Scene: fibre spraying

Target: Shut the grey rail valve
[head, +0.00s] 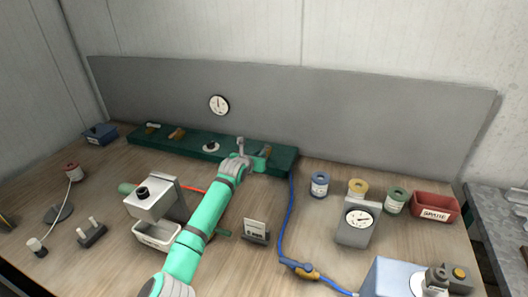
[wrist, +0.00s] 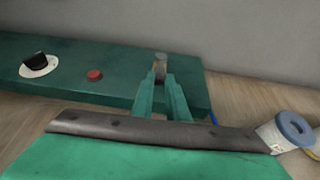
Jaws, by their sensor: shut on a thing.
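The dark green rail (head: 200,143) lies along the back of the table and carries several fittings. My gripper (head: 262,156) is at its right end. In the wrist view my green fingers (wrist: 160,80) are closed around a small upright fitting (wrist: 160,62), grey on top and brownish lower down. It looks like a rail valve handle; its lower part is hidden between the fingers, and I cannot tell its turn angle. At the rail's left end are a pale grey handle (head: 152,126) and a brass-coloured handle (head: 177,134).
A black knob on a white dial (wrist: 38,63) and a red button (wrist: 94,75) sit left of my fingers. A grey panel with a gauge (head: 219,105) stands behind. A blue hose (head: 290,210) and several spools (head: 319,184) are at right.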

